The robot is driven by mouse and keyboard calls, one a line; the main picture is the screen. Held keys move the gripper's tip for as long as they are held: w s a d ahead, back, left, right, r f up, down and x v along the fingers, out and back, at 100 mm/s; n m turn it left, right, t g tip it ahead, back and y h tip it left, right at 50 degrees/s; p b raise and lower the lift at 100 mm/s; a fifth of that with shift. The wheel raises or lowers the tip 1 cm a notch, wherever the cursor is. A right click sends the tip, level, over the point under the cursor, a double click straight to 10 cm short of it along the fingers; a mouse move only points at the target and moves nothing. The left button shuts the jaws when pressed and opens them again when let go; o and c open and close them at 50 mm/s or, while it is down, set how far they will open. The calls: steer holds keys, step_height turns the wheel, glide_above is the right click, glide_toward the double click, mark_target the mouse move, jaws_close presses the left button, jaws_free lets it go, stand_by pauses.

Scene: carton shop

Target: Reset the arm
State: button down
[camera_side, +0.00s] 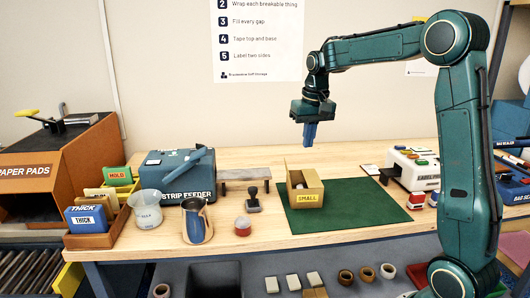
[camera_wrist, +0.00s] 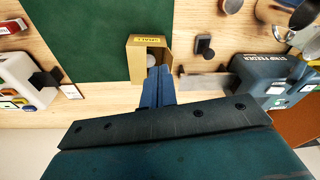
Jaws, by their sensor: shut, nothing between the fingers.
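My gripper (camera_side: 310,134) is raised well above the table in the side view, pointing down, with its blue fingers together and nothing between them. In the wrist view my gripper (camera_wrist: 158,72) also shows shut and empty, its fingertips overlapping the edge of the carton in the picture. The small open carton (camera_side: 307,197), labelled SMALL, stands on the green mat (camera_side: 362,203) below and apart from my gripper. A pale round thing (camera_wrist: 151,61) shows inside the carton in the wrist view.
The strip feeder (camera_side: 178,178), a white beaker (camera_side: 146,210), a metal jug (camera_side: 197,222) and a dark stamp (camera_side: 253,200) stand left of the carton. A white label machine (camera_side: 412,168) stands at the right. The green mat's right half is clear.

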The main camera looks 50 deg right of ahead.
steer(key=s+a+n+t, duration=0.4)
steer(key=s+a+n, duration=0.2)
steer(key=s+a, duration=1.3)
steer(key=s, duration=0.3)
steer(key=shift+s+f+y, duration=0.25)
steer(key=shift+f+y, duration=0.05)
steer(key=shift+y, duration=0.1)
